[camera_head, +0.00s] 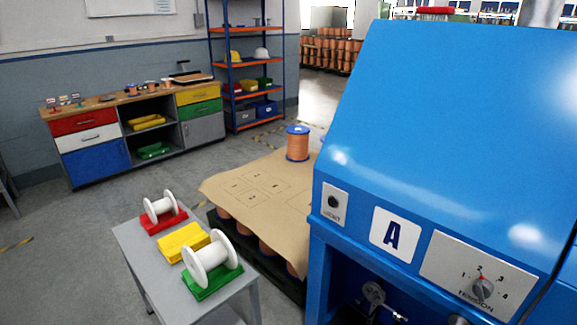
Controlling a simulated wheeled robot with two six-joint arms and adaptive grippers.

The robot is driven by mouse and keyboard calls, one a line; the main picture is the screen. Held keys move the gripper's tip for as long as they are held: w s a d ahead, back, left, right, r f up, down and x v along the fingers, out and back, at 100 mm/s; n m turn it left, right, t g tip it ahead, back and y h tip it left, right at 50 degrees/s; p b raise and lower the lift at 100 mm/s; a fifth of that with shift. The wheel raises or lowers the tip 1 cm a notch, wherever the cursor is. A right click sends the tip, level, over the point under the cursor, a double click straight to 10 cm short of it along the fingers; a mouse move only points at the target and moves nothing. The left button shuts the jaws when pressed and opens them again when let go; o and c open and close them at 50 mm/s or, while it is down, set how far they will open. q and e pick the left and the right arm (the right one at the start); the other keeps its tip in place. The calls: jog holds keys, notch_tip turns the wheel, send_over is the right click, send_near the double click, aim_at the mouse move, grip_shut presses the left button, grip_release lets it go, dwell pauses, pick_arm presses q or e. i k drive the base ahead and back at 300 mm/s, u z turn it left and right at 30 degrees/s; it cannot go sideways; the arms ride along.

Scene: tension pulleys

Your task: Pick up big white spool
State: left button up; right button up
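The big white spool (209,258) lies on its side on a green holder (213,283) at the near end of a small grey table (147,254). A smaller white spool (161,207) lies on a red holder (164,221) at the far end of the same table. A yellow holder (183,243) between them carries no spool. Neither of my grippers shows in this view.
A large blue machine (450,110) marked A fills the right side. Beside the table, a brown sheet (250,195) covers several copper spools, with one copper spool (297,144) on top. A workbench (140,125) and shelves (245,70) stand behind. Grey floor (60,225) is clear at left.

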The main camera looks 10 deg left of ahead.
aim_at(221, 250)
jog(key=u, duration=0.55)
jog(key=k, duration=0.65)
jog(key=u, duration=0.9)
jog(key=i, duration=1.1)
jog(key=u, duration=0.45)
